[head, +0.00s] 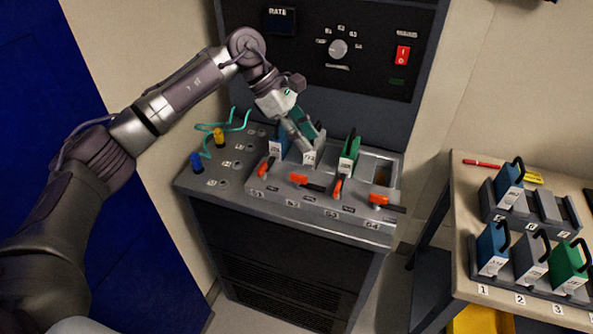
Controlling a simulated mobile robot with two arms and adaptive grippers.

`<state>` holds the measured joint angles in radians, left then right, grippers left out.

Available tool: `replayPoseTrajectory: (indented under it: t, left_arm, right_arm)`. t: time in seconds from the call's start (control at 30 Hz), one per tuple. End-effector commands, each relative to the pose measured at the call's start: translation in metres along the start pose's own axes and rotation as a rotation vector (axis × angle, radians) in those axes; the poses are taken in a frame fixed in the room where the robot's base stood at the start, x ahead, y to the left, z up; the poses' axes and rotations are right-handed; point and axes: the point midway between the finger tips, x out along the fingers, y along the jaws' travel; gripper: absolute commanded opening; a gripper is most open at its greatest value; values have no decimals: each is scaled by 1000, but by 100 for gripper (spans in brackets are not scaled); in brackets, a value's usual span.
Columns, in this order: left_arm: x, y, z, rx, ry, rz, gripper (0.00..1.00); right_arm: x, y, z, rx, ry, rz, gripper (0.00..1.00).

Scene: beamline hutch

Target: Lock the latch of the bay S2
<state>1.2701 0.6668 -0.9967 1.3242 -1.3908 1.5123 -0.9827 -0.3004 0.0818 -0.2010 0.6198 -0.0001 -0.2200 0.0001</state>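The latch of bay S2 (305,182) is an orange lever with a dark end, lying sideways across the front of the grey bay block (318,210). A module with a pale label (309,158) sits in bay S2 behind it. My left gripper (306,143) points down at the top of this module, above and behind the latch and apart from it. Its fingers hide the module's upper part, and I cannot tell whether they hold it. My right gripper is not in view.
Bay S1 holds a blue module (278,144) and S3 a green one (349,152); their orange latches (265,168) (337,188) stand steeply. The S4 latch (383,200) lies sideways by an empty-looking bay. Cables and plugs (218,137) lie left. A side table (457,215) holds more modules.

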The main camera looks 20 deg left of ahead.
Motion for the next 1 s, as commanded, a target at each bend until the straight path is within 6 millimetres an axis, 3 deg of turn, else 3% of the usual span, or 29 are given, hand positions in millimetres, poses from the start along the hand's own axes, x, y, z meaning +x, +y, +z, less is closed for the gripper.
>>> replayPoseTrajectory:
  t: [0.03, 0.1, 0.27, 0.43, 0.8, 1.0]
  left_arm:
    - [-20, 3, -15, 8, 80, -2, 35]
    - [-39, 2, -32, 12, 162, -17, 35]
    - [-53, 0, -47, 12, 235, -37, 35]
    - [-33, -2, -52, 12, 235, -41, 35]
    - [42, -5, -68, 11, 231, -40, 35]
    - [69, -5, -74, 11, 230, -37, 35]
  right_arm:
    - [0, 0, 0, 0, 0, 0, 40]
    - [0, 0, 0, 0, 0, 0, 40]
    - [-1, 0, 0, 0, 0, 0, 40]
    - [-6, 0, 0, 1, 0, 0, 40]
    - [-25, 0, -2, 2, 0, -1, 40]
    - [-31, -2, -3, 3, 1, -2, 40]
